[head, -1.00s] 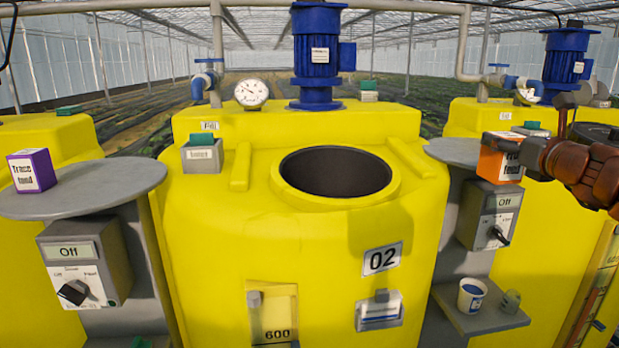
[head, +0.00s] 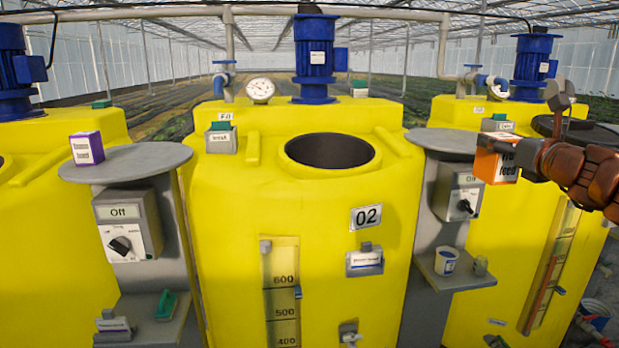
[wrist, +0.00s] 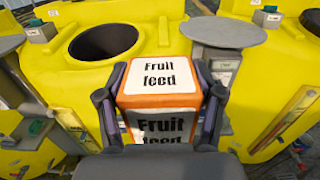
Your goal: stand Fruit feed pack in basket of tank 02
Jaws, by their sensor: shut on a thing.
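The Fruit feed pack (head: 496,161) is an orange box with white labels, upright at the right in the head view. My gripper (head: 530,160) is shut on it. In the wrist view my gripper (wrist: 160,88) has one finger on each side of the pack (wrist: 160,100), whose "Fruit feed" labels face up and front. Tank 02 (head: 300,215) is yellow, with a 02 plate and a round dark opening (head: 330,152). A grey box (head: 221,142) sits on its top left shoulder, and a grey holder (head: 364,261) is on its front. I cannot tell which is the basket.
A purple box (head: 87,149) stands on the left round grey shelf (head: 150,160). Another round shelf (head: 440,142) lies between tank 02 and the right tank. A white cup (head: 446,262) stands on a lower ledge. A blue motor (head: 315,58) rises behind the opening.

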